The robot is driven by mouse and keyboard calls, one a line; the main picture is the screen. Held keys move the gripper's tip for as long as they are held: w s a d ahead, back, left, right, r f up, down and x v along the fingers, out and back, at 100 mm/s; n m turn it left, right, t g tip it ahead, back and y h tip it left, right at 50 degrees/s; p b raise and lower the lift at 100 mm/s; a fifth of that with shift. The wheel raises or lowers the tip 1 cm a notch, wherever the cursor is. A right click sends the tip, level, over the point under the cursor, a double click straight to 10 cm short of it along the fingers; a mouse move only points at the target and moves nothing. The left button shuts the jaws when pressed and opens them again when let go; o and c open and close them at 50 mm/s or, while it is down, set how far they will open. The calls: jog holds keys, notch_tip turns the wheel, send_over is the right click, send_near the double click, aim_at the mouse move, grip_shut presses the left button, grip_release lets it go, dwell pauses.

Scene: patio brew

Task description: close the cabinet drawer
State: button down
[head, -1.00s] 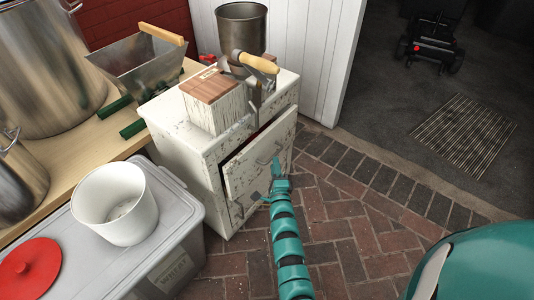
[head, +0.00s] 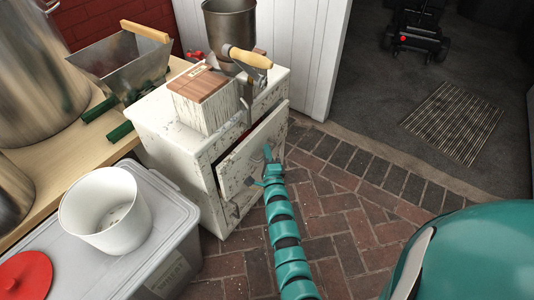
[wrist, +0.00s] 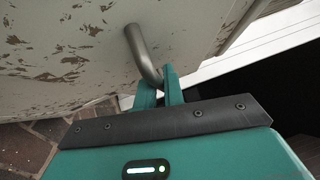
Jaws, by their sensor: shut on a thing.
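The white, chipped-paint cabinet (head: 176,137) stands on the brick floor in the middle of the head view. Its upper drawer (head: 234,173) is partly open, with a dark gap and a bit of red behind the top of its front. My gripper (head: 267,154) is at the drawer front, toward its right part. In the wrist view, a curved grey metal handle (wrist: 142,58) stands out from the chipped drawer front. My gripper's two teal fingers (wrist: 159,90) are shut on the handle's near end. The drawer's inside is mostly hidden.
A wood-topped block (head: 203,88) and a metal hopper (head: 230,30) stand on the cabinet. A grey lidded bin (head: 178,235) with a white pot (head: 108,215) stands at front left. The brick floor (head: 335,205) right of the drawer is clear.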

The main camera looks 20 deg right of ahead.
aim_at(258, 150)
jog(key=shift+w+a+f+b, duration=0.1)
jog(key=shift+w+a+b, duration=0.1)
jog(key=shift+w+a, duration=0.35)
jog(key=shift+w+a+b, duration=0.15)
jog(key=shift+w+a, duration=0.2)
jog(key=shift+w, duration=0.3)
jog(key=shift+w+a, duration=0.15)
jog(key=shift+w, duration=0.1)
jog(key=c, duration=1.5)
grip_release()
jog(key=shift+a, duration=0.1)
jog(key=s+p, duration=0.2)
jog(key=s, duration=0.3)
jog(key=s+a+f+p, duration=0.1)
jog(key=s+p, duration=0.1)
jog(key=s, duration=0.4)
jog(key=s+a+f+p, duration=0.1)
jog(key=s+p, duration=0.1)
jog(key=s, duration=0.4)
jog(key=shift+a, duration=0.1)
